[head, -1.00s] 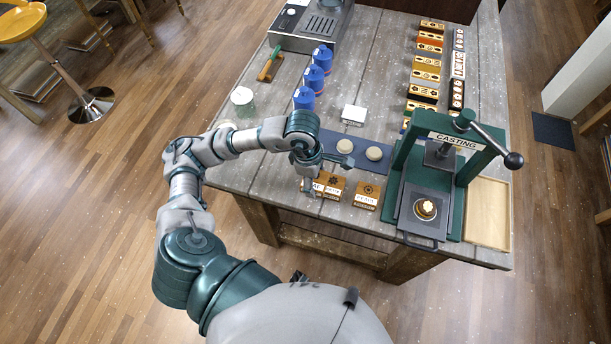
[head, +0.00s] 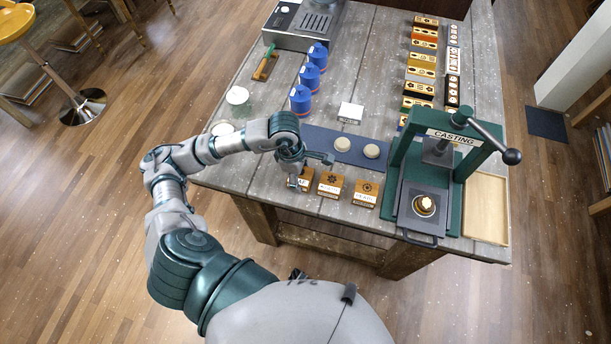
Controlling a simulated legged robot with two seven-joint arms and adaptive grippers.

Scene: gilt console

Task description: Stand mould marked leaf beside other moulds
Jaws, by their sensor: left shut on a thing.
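The wooden mould (head: 305,175) at the left of the row shows part of a label ending in "AF". My left gripper (head: 296,180) is shut on it and hides its left part. It is at the table's front edge, and I cannot tell whether it touches the tabletop. A second wooden mould (head: 330,184) stands just right of it, with a small gap, and a third mould (head: 367,193) stands further right. Both bear dark symbols and white labels. My right gripper is out of view.
A green casting press (head: 455,140) with a long handle stands right of the moulds, beside a wooden tray (head: 486,210). Behind the moulds lies a dark mat (head: 322,137) with two pale discs. Blue containers (head: 301,98) and a white-topped jar (head: 237,96) stand further back left.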

